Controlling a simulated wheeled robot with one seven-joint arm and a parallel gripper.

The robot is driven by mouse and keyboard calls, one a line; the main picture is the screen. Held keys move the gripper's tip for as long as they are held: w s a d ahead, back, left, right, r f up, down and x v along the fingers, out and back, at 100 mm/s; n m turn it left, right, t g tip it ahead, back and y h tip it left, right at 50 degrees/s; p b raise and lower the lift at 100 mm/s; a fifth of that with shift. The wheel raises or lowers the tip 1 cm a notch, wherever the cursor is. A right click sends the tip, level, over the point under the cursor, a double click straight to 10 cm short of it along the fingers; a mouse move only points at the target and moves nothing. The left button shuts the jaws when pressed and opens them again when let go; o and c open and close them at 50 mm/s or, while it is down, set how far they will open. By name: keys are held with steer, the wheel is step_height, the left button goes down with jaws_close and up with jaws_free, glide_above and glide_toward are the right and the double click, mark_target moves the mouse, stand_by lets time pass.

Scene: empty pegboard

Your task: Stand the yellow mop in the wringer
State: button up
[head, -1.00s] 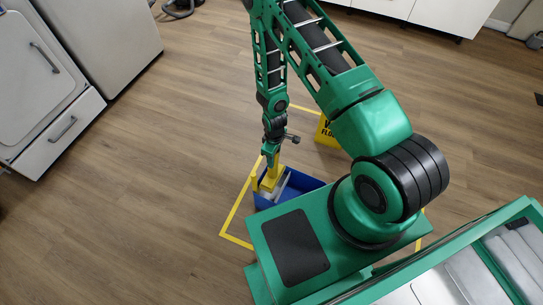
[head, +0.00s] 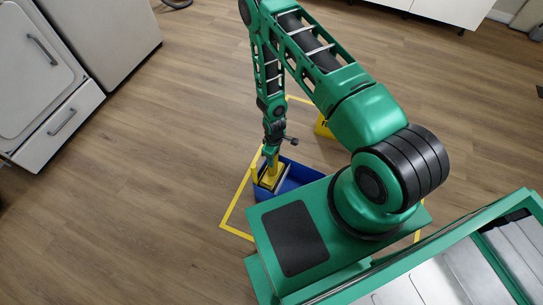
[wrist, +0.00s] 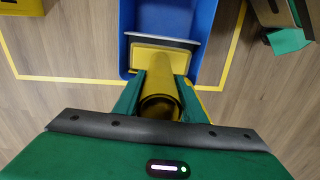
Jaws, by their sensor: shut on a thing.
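My gripper (head: 271,153) points down and is shut on the yellow mop (head: 272,163). In the wrist view, my gripper's fingers (wrist: 160,98) close on both sides of the mop's yellow tube-like handle (wrist: 160,86). The mop looks close to upright. Its lower end is over or in the near-left part of a blue bucket (head: 302,174), where a yellow block shows. The blue bucket also shows in the wrist view (wrist: 209,50), with a grey divider across it. I cannot tell which yellow part there is mop head and which is wringer, nor whether the mop touches the bottom.
Yellow tape (head: 234,208) marks a square on the wood floor around the bucket. A yellow floor sign (head: 323,127) stands behind it, partly hidden by my arm. White cabinets (head: 50,75) stand at the left. The floor between is clear.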

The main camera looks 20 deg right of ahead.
steer(key=shift+f, duration=1.55)
steer(key=o, duration=1.5)
step_height(320, 180, up, 11)
steer(key=shift+f, duration=0.15)
